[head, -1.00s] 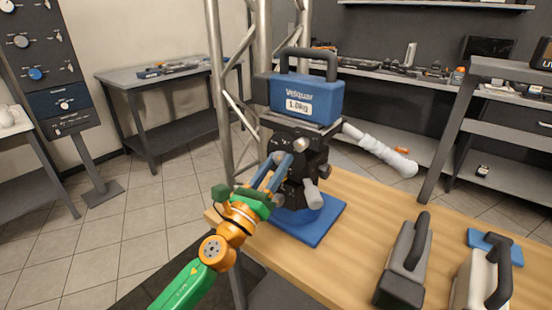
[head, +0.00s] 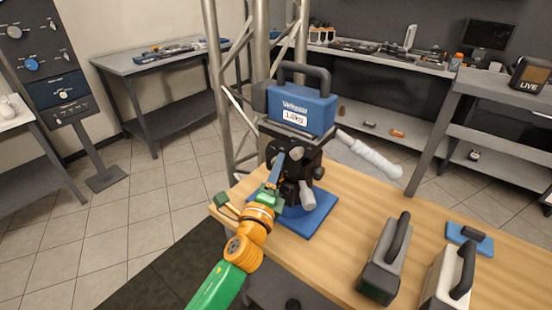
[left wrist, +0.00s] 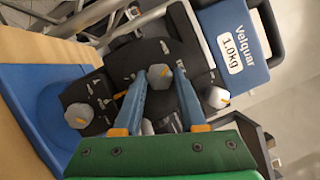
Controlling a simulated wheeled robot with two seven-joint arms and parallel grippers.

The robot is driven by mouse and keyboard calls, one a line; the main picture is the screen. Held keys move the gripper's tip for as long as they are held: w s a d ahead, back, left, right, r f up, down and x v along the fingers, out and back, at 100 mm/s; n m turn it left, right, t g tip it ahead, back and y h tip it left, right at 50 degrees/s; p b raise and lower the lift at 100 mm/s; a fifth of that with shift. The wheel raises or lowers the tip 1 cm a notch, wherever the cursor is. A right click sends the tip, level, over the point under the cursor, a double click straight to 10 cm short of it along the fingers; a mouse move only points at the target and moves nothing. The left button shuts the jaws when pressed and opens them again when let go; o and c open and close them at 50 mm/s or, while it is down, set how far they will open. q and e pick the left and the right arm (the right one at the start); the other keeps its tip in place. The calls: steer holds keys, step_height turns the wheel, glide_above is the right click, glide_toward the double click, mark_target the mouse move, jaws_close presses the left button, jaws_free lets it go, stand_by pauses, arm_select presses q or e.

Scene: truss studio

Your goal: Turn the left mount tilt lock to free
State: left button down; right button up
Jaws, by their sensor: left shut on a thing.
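A black mount (head: 308,162) stands on a blue base plate (head: 314,222) on the wooden table, with a blue 1.0kg Velquar case (head: 303,108) on top. My left gripper (head: 279,158) reaches the mount's near face. In the left wrist view its blue fingers (left wrist: 160,82) are shut on a grey knob (left wrist: 158,73), which I take for the tilt lock. Two other grey knobs sit on the mount, one to the left (left wrist: 78,115) and one to the right (left wrist: 217,97). My right gripper is out of view.
A pale-wrapped handle (head: 368,156) sticks out right from the mount. A metal truss (head: 262,50) rises behind it. Two handled cases, one grey (head: 380,270) and one white (head: 440,285), and a blue item (head: 468,238) stand on the table's right part. Bare wood lies between.

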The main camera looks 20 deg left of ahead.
arm_select(q)
steer(key=shift+r+n+g+p, duration=0.2)
steer(key=shift+n+g+p, duration=0.6)
steer(key=shift+n+p, duration=1.15)
steer(key=shift+c, duration=2.3)
jaws_free()
steer(key=s, duration=0.7)
steer(key=shift+d+b, duration=0.15)
steer(key=shift+b, duration=0.15)
